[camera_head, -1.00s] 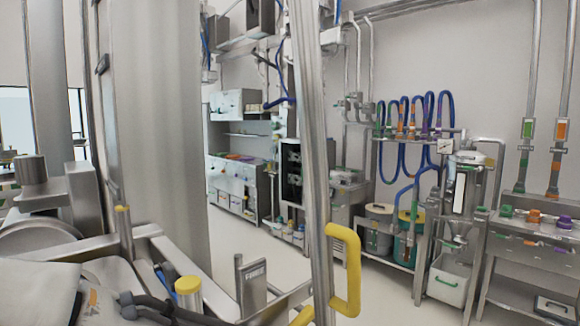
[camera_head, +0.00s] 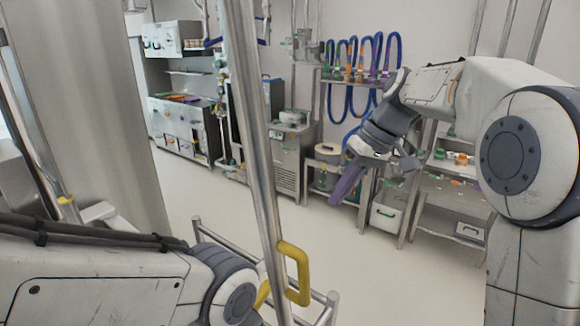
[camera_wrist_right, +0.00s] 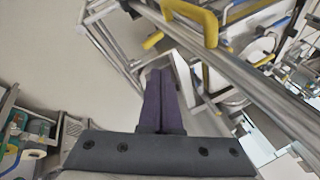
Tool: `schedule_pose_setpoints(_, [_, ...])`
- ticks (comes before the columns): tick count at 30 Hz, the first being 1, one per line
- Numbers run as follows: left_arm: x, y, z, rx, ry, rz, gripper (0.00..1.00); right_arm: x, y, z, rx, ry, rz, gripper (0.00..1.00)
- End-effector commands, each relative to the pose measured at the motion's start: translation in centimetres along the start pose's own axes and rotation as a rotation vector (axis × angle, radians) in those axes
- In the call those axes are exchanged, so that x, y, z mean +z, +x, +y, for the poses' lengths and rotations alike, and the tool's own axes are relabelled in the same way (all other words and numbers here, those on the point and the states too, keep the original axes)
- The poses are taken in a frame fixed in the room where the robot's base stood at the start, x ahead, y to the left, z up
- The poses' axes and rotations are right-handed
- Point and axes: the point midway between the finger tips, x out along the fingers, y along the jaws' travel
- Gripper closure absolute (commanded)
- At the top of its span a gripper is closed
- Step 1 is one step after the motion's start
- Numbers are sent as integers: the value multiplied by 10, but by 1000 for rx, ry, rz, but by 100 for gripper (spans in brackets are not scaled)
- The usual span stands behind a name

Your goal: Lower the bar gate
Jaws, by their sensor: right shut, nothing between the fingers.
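A tall steel bar (camera_head: 252,130) stands nearly upright, slightly tilted, near the middle of the head view. A yellow handle (camera_head: 303,275) is fixed to its lower part. In the right wrist view the bar (camera_wrist_right: 240,75) runs diagonally at upper right, with the yellow handle (camera_wrist_right: 208,25) on it. My right gripper (camera_head: 336,202) is to the right of the bar, apart from it, with its purple fingers pointing down. In the right wrist view its fingers (camera_wrist_right: 157,73) are together and hold nothing. My left arm crosses the lower left; its gripper is out of view.
Low steel rails (camera_head: 222,236) surround the bar's foot. A thick column (camera_head: 110,120) stands at left. A shelf with blue hoses (camera_head: 362,40), a metal cabinet (camera_head: 285,150) and a low bench (camera_head: 450,205) line the back. The pale floor (camera_head: 345,240) between is clear.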

Motion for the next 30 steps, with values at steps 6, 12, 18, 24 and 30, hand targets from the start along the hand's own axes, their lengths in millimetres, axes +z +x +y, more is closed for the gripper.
schedule_pose_setpoints(6, [0,-3,0,0,0,-1,100,-29,-62,-33,-143,-251,30,100])
schedule_pose_setpoints(12, [0,-4,0,0,0,-1,100,-32,-80,-47,-192,-354,34,100])
schedule_pose_setpoints(18, [0,-3,0,0,0,-1,100,-31,-59,-53,-196,-361,32,100])
schedule_pose_setpoints(24, [0,-11,1,0,1,-1,100,-31,-19,-62,-196,-358,31,100])
schedule_pose_setpoints(30, [-1,-23,2,0,2,-1,100,-30,15,-74,-193,-359,33,100])
